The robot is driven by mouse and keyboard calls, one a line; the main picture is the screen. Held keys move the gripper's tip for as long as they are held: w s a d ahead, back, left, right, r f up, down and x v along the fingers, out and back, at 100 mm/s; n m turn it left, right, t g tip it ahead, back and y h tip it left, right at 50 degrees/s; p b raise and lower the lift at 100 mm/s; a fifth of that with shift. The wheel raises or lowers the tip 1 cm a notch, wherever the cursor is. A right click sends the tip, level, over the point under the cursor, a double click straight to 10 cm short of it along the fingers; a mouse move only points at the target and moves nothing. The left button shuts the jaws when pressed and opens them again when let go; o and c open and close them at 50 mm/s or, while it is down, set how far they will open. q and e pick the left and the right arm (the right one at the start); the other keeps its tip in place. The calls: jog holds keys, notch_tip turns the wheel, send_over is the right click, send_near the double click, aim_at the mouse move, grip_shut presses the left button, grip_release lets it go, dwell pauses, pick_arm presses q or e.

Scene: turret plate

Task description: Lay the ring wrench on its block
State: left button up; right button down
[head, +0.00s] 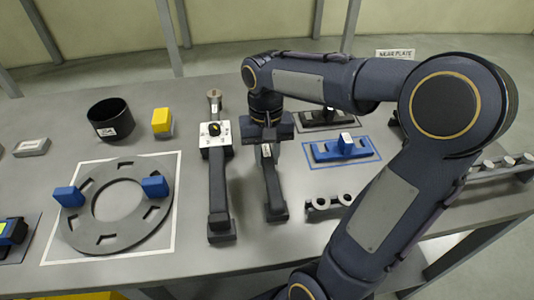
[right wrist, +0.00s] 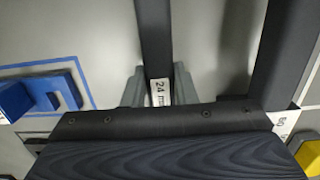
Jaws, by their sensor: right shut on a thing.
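My right gripper (head: 267,140) is shut on a dark bar-shaped wrench (head: 272,180) with a white label. In the right wrist view, the wrench (right wrist: 156,45) runs up between the two grey fingers (right wrist: 158,88), and its label starts with "24". In the head view its near end is over or on a small dark block (head: 277,214); I cannot tell if they touch. The gripper hides the wrench's far end. My left gripper is not in view.
A slotted ring plate (head: 118,205), black cup (head: 110,120) and yellow block (head: 162,120) stand left.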

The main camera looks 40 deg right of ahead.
jog(key=shift+f, duration=0.15)
dwell(0.3)
jog(key=c, duration=1.1)
grip_release()
notch_tip(320, 180, up, 7)
jog(key=p, duration=0.6)
jog(key=shift+p, duration=0.35)
